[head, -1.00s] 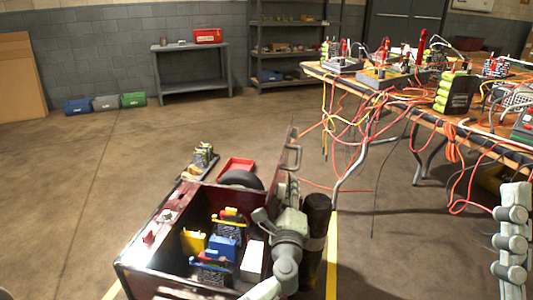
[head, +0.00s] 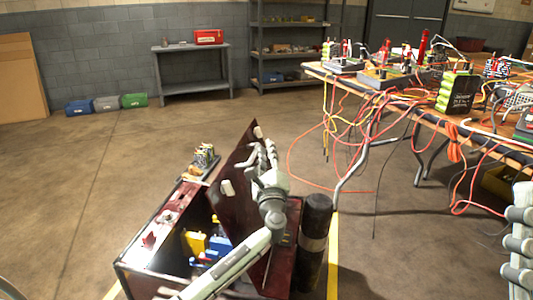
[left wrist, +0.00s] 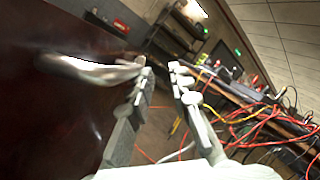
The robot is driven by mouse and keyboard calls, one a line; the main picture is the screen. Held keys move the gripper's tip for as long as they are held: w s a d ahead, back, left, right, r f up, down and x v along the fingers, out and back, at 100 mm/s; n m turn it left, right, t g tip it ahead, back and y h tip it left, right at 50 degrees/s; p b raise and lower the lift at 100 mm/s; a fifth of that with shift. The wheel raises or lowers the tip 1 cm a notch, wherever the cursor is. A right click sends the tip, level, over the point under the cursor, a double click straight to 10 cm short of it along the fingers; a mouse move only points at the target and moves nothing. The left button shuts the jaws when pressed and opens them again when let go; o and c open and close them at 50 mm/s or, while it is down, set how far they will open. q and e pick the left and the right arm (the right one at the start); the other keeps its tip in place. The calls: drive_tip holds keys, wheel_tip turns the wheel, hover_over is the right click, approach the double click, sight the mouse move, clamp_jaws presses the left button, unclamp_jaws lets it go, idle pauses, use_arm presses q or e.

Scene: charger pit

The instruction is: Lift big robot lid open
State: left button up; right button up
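The dark red lid (head: 240,165) of the big robot's box stands tilted, leaning left over the open box (head: 150,240) and hiding part of its inside. Blue and yellow parts show in the gap on the left. My left gripper (head: 263,150) is at the lid's upper part, in front of the face turned to me. In the left wrist view the lid (left wrist: 45,115) fills the left side, with a shiny metal handle (left wrist: 90,70) on it. The gripper's fingers (left wrist: 160,72) are apart with nothing clearly between them; the handle's end lies close by the left fingertip.
A dark cylinder (head: 314,225) stands close right of the box. A workbench (head: 400,90) with batteries and hanging orange cables is further right. A grey table (head: 193,75) and shelves stand along the back wall.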

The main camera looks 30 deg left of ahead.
use_arm(q)
drive_tip(key=shift+c, duration=0.4)
clamp_jaws()
drive_tip(key=shift+f, duration=0.1)
drive_tip(key=shift+o, duration=0.4)
unclamp_jaws()
drive_tip(key=shift+s, duration=0.1)
drive_tip(key=v, duration=0.9)
drive_tip(key=shift+d, duration=0.15)
